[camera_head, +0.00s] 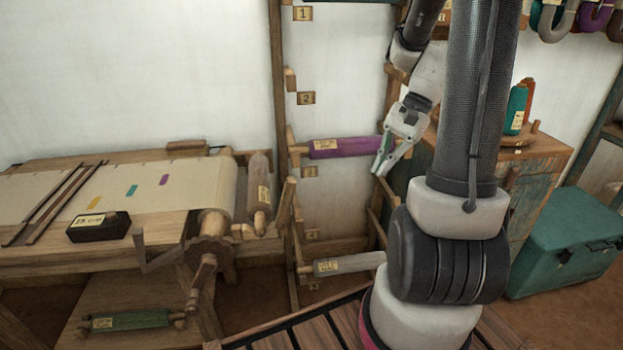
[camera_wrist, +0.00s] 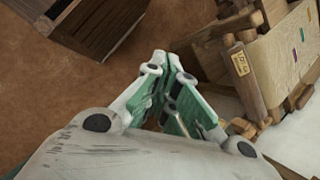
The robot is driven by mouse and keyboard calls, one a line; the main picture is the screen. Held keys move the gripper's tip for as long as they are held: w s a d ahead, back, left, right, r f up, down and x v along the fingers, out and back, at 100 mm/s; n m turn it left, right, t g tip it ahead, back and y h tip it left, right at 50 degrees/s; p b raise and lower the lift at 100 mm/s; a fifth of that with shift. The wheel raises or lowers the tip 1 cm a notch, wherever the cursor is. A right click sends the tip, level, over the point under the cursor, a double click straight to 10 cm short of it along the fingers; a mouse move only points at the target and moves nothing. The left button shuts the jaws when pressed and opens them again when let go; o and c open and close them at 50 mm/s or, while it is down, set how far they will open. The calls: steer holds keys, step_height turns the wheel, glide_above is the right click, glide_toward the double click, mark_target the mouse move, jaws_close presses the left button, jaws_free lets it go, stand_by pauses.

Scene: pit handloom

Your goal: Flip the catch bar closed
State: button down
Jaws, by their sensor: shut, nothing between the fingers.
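The loom (camera_head: 110,262) stands at the left, with a rolled cloth beam and a toothed wheel (camera_head: 213,246) at its near right corner. A greyish angled bar (camera_head: 160,262) sits left of the wheel and looks like the catch bar; I cannot tell whether it touches the teeth. My gripper (camera_head: 380,172) is shut and empty, in front of the rack, to the right of the loom and apart from it. The wrist view shows its closed fingers (camera_wrist: 168,80) pointing down over bare floor, with the loom's end (camera_wrist: 285,60) at the right. The bar is not clearly visible there.
The rack holds a purple roll (camera_head: 345,147) near my gripper and a grey roll (camera_head: 348,264) lower down. A black labelled block (camera_head: 100,229) lies on the loom. A teal chest (camera_head: 567,240) stands at the right. Brown floor shows beneath my gripper.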

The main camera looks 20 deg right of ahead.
steer(key=w+a+r+m+t+y, duration=0.1)
steer(key=w+a+r+m+y, duration=0.1)
steer(key=w+m, duration=0.4)
steer(key=shift+w+a+r+y, duration=0.2)
steer(key=shift+a+y, duration=0.4)
steer(key=shift+y, duration=0.2)
steer(key=a+r+x, duration=0.1)
steer(key=r+x, duration=0.1)
steer(key=x, duration=1.1)
steer(key=shift+a, duration=0.35)
steer(key=shift+w+r, duration=0.1)
steer(key=shift+w, duration=0.1)
steer(key=shift+a+r+h, duration=0.2)
steer(key=shift+a+h, duration=0.2)
